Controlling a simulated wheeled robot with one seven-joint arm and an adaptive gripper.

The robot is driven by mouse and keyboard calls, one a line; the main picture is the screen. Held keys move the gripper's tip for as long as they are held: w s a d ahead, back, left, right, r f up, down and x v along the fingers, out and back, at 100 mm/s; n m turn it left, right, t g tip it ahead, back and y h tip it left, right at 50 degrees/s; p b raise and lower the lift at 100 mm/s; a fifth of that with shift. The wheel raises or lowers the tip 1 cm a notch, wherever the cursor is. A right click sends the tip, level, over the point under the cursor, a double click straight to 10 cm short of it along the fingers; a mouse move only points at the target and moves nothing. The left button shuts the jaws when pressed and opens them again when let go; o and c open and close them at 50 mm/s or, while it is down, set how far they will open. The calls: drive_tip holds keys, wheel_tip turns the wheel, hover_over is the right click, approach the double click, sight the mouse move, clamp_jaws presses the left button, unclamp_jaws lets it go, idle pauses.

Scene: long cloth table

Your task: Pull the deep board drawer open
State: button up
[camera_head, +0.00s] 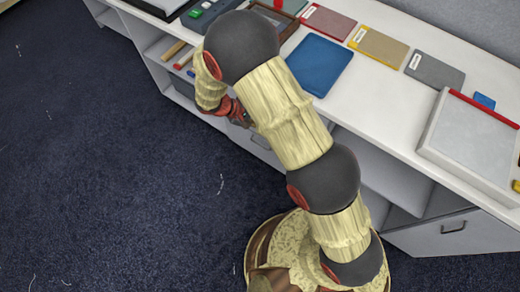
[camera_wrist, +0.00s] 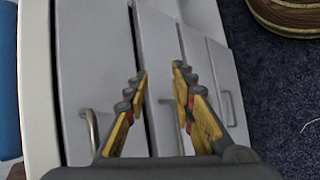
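My gripper (camera_wrist: 161,70) is open in the wrist view, its two yellow-and-grey fingers apart in front of a grey cabinet front. Several flat drawer fronts lie side by side there. The widest front (camera_wrist: 85,50) has a bar handle (camera_wrist: 92,128) left of my fingers. A front farther right (camera_wrist: 229,75) has another handle (camera_wrist: 228,108). All fronts look shut. I cannot tell which is the deep board drawer.
The white tabletop (camera_head: 395,95) carries a blue board (camera_head: 318,64), several labelled folders and a large framed board (camera_head: 470,145). Open shelves (camera_head: 385,185) and a drawer with a handle (camera_head: 453,229) lie to the right. Blue carpet (camera_head: 110,180) before the table is clear.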

drive_tip(key=a+f+n+t+b, duration=0.1)
drive_tip(key=a+f+t, duration=0.25)
drive_tip(key=f, duration=0.75)
drive_tip(key=a+f+n+t, duration=0.2)
drive_tip(key=f+t, duration=0.2)
drive_tip(key=f, duration=0.8)
drive_tip(key=a+f+n+t+b, duration=0.1)
drive_tip(key=a+f+t, duration=0.25)
drive_tip(key=f, duration=0.75)
drive_tip(key=b+x, duration=0.2)
drive_tip(key=x, duration=0.5)
drive_tip(key=shift+d+b, duration=0.3)
drive_tip(key=shift+d, duration=0.1)
drive_tip(key=shift+w+f, duration=0.1)
drive_tip(key=shift+f, duration=0.05)
drive_tip(key=c, duration=0.3)
clamp_jaws()
